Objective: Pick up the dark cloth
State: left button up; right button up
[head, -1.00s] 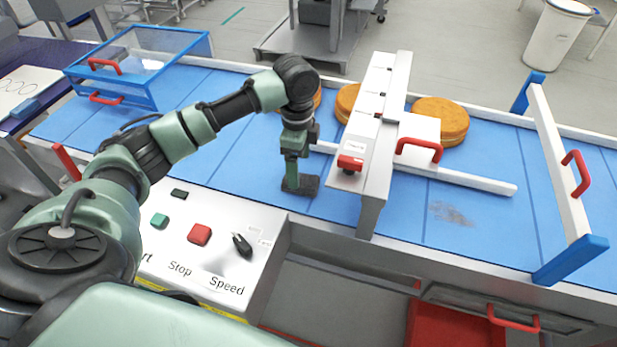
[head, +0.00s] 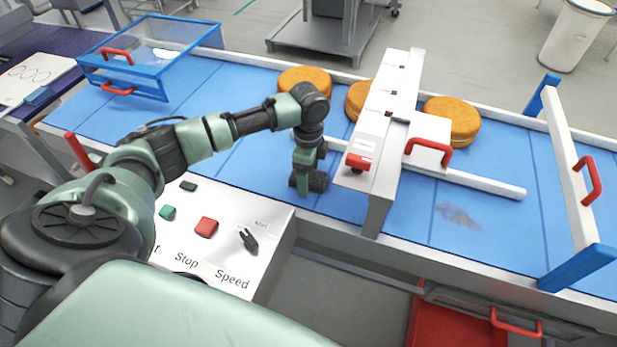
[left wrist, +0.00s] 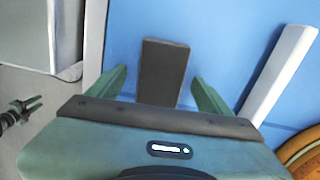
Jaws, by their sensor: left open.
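The dark cloth (left wrist: 163,72) shows in the left wrist view as a flat, dark grey rectangle on the blue belt. It lies between the two spread green fingers of my left gripper (left wrist: 157,80), with a gap on either side. In the head view my left gripper (head: 304,178) points down at the belt, left of the white frame. The cloth (head: 318,183) is mostly hidden there behind the fingers. My left gripper is open and empty. A small green and black part at the left of the wrist view looks like my right gripper (left wrist: 25,108); its fingers are too small to judge.
A white frame (head: 385,165) with red handles spans the belt (head: 240,165) right of my gripper. Several orange-brown rounds (head: 452,118) lie behind. A control box (head: 225,225) with buttons stands in front. A blue clear-sided guard (head: 150,55) is at the left.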

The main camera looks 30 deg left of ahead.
pick_arm(q)
jog(key=c, duration=1.2)
jog(key=shift+c, duration=1.3)
pick_arm(e)
jog(key=shift+s, duration=0.75)
